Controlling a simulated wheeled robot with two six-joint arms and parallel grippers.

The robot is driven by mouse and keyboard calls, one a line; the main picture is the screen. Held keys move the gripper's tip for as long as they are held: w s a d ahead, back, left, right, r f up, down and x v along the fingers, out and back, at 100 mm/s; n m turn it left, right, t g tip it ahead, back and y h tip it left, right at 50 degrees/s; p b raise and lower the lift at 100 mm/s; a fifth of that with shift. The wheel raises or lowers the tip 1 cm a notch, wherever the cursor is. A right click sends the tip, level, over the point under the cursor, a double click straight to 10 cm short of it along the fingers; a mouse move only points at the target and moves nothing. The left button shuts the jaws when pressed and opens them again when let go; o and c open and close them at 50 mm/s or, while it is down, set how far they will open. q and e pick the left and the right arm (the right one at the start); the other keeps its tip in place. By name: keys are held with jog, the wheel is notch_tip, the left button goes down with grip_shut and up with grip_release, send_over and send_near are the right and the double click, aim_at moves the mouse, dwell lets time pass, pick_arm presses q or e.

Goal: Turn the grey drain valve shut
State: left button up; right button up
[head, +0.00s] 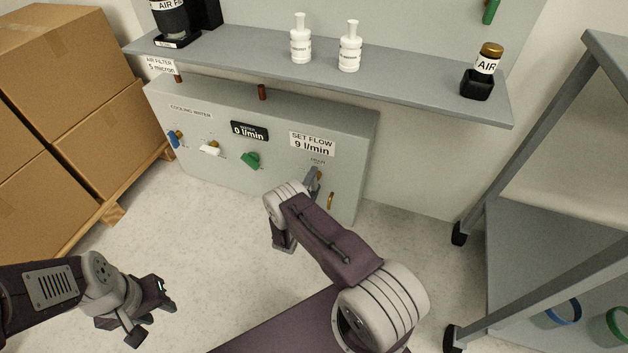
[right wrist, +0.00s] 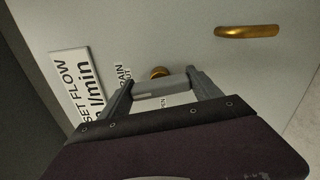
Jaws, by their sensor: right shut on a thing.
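The grey drain valve's handle (right wrist: 160,86) lies between the two fingers of my right gripper (right wrist: 160,92) in the right wrist view, with its brass stem just above it. My right gripper is shut on this handle. In the head view the right gripper (head: 312,182) is at the right part of the grey panel, below the SET FLOW label, and largely hides the valve. The DRAIN label (right wrist: 124,75) is partly covered by a finger. My left gripper (head: 150,312) is open and empty above the floor at lower left.
The panel (head: 350,150) also carries blue (head: 175,139), white (head: 210,149) and green (head: 250,160) valves and a brass pipe (head: 330,201). A shelf (head: 400,77) with bottles overhangs it. Boxes (head: 60,130) stand left, a grey cart (head: 520,240) right. Floor between is clear.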

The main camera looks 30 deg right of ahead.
jog(key=shift+f+m, duration=0.1)
jog(key=shift+m, duration=0.6)
jog(key=o, duration=1.4)
jog(key=p+v, duration=0.5)
jog(key=v, duration=0.4)
jog(key=shift+s, duration=0.1)
